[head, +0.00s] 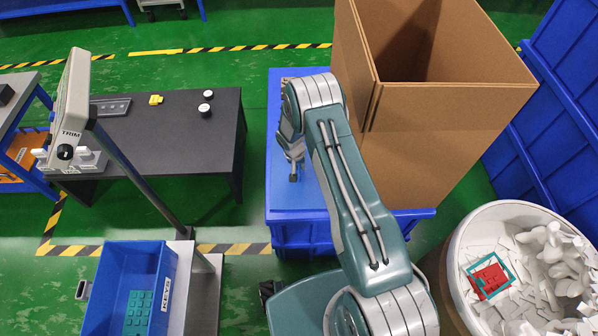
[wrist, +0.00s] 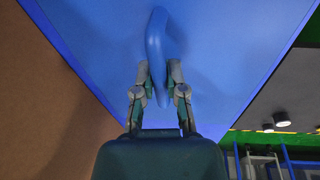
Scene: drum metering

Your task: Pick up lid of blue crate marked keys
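A blue lid with a raised handle fills much of the wrist view (wrist: 225,60). In the head view this flat blue top (head: 283,190) lies on a blue crate (head: 300,236) beside the cardboard box. My gripper (head: 293,172) points down over it. In the wrist view the two fingers (wrist: 159,75) stand apart, one on each side of the blue handle (wrist: 155,42). I cannot tell whether they touch it. A separate blue crate marked KEYS (head: 172,262) at the lower left has no lid on it and holds teal keypad pieces (head: 138,312).
A tall open cardboard box (head: 415,165) stands right beside the lidded crate. A white drum (head: 455,285) of white pieces is at the right. A dark table (head: 170,135) and a TRIM meter (head: 72,115) on a post are at the left. Green floor lies between.

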